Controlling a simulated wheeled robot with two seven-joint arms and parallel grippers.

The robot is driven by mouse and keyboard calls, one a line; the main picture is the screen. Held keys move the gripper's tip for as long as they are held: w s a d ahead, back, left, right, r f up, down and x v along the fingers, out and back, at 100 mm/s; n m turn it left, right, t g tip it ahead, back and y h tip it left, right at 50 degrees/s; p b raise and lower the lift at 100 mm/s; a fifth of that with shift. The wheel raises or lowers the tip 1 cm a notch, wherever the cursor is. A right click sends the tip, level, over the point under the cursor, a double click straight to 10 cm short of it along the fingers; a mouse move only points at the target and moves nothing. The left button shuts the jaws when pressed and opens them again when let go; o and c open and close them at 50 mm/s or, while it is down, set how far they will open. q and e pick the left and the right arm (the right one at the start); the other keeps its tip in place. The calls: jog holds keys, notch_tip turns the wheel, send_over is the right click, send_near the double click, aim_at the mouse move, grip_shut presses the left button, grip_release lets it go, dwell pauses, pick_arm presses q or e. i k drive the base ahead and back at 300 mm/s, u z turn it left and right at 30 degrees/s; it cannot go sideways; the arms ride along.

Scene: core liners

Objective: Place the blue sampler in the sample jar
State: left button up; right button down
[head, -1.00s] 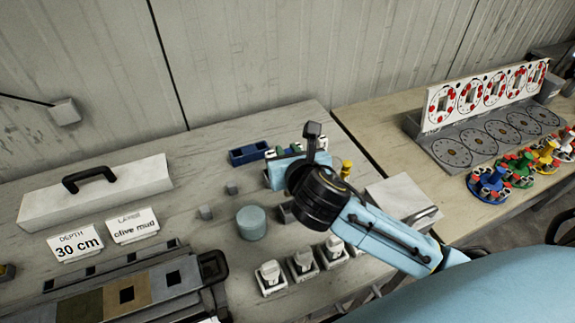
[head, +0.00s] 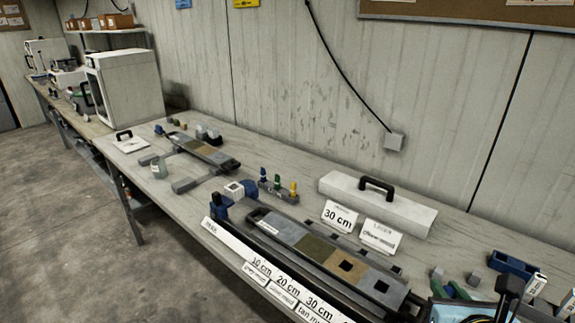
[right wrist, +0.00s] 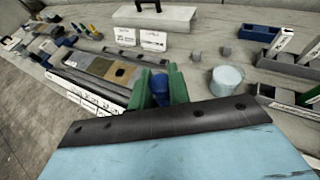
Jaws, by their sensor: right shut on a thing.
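My right gripper (head: 450,290) shows at the bottom right of the head view, with its green fingers over the front of the bench. In the right wrist view it is shut on the blue sampler (right wrist: 160,90), which sits between the green fingers. The sampler's lower end is hard to see. A pale blue round container (right wrist: 227,78) stands right of the gripper in the wrist view. I cannot tell for certain which is the sample jar. My left gripper is not in view.
A long core tray (head: 315,243) lies along the bench, with label strips on its front side. Behind it are a white case with a black handle (head: 378,205) and signs (head: 340,217). A rack (head: 278,191) holds blue, green and yellow tools. A blue bin (head: 512,265) is at right.

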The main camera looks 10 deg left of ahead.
aim_at(161, 175)
jog(key=u, duration=0.5)
jog(key=k, duration=0.7)
jog(key=u, duration=0.3)
jog(key=i, duration=1.8)
jog(key=u, duration=0.6)
jog(key=i, duration=1.35)
jog(key=u, duration=0.65)
